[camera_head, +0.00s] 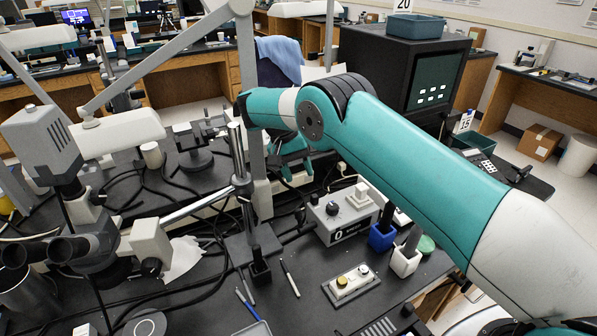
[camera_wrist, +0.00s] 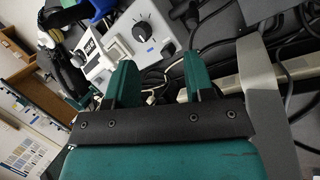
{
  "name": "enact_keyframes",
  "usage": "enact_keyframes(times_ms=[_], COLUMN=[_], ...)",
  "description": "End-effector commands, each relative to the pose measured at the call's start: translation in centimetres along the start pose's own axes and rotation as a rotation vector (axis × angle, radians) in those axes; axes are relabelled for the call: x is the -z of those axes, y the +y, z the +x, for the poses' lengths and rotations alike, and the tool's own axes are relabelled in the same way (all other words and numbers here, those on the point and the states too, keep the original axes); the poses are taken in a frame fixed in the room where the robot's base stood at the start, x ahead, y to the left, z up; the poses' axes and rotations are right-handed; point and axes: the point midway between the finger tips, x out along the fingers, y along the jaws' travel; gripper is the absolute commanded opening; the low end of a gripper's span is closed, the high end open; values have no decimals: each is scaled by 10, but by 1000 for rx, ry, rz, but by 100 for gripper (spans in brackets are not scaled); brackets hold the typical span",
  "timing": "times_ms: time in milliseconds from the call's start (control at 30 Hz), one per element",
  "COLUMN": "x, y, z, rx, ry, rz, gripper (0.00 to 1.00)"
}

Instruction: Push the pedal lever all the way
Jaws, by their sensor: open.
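I cannot pick out a pedal lever with certainty in either view. A dark ribbed piece (camera_head: 380,329) is cut off at the bottom edge of the head view, and I cannot tell what it is. My gripper (camera_head: 297,172) hangs above the bench, behind the grey control box. In the wrist view its two teal fingers (camera_wrist: 160,82) stand apart with nothing between them. The grey control box (camera_head: 338,228), with a dark knob and a white block on top, also shows beyond the fingers in the wrist view (camera_wrist: 150,28).
A metal stand (camera_head: 240,175) and microscope (camera_head: 85,225) are on the left. A small button box (camera_head: 350,284), blue holder (camera_head: 382,237) and white holder (camera_head: 404,262) stand nearby. Cables cross the bench (camera_head: 215,305). A large black cabinet (camera_head: 385,60) stands behind my arm.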

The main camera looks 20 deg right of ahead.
Motion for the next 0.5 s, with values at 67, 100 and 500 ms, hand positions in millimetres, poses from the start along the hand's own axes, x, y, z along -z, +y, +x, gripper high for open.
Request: enact_keyframes(times_ms=[67, 100, 500], x=[-3, -3, -4], y=[6, 7, 9], z=[-15, -18, -23], rx=[0, 0, 0], ry=[0, 0, 0], rz=[0, 0, 0], gripper=[48, 48, 48])
